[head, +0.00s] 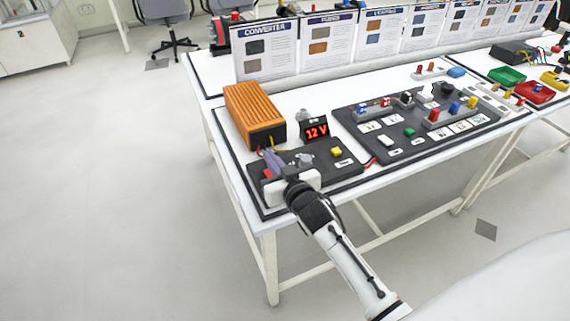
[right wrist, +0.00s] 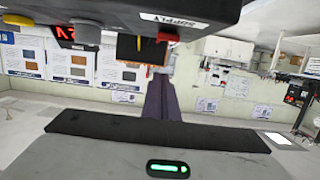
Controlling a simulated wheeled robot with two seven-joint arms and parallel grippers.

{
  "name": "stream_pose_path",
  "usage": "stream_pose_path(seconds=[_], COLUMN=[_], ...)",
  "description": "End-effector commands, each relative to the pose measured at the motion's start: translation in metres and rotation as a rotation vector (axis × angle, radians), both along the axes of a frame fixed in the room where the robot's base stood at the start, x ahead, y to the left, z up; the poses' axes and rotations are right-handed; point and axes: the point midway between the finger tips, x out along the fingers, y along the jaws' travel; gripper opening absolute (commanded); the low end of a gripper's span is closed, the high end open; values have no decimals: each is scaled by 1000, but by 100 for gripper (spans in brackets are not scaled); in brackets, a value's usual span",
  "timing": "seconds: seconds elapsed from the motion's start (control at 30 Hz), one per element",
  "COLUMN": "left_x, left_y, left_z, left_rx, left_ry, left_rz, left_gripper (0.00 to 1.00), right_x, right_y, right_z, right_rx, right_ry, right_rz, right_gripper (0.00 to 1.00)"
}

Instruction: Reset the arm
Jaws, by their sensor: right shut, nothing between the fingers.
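My right arm comes in from the bottom of the head view. My right gripper (head: 271,158) is over the front left corner of the dark power supply base (head: 343,170), beside the orange ribbed converter box (head: 254,113). In the right wrist view, the fingers of my right gripper (right wrist: 160,92) are together and hold nothing. That view is upside down, with the supply base (right wrist: 220,15) along the top and a red button (right wrist: 167,37) close to the fingers. Whether the fingers touch the base cannot be told. My left gripper is in neither view.
The red 12 V display (head: 315,129) and a yellow button (head: 336,152) are right of the gripper. A dark control panel (head: 395,155) with coloured parts lies farther right. Information cards (head: 327,40) stand behind. Open floor (head: 110,180) lies left of the white table (head: 295,98).

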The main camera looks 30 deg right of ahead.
Motion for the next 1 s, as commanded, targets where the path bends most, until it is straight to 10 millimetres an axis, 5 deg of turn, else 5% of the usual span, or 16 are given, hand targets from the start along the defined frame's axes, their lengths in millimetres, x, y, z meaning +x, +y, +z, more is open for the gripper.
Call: stream_pose_path(seconds=[0.3,0.73,0.87,1.0], left_x=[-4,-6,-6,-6], left_y=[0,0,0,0], left_z=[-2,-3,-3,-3], left_rx=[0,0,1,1], left_ry=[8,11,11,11], left_rz=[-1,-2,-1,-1], left_gripper=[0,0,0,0], right_x=[-67,-92,-113,-169], right_y=[3,5,12,30], right_z=[20,27,-4,-70], right_rx=[0,0,-2,-5], right_ry=[5,11,83,249], right_rz=[1,3,30,97], right_gripper=[0,0,0,0])
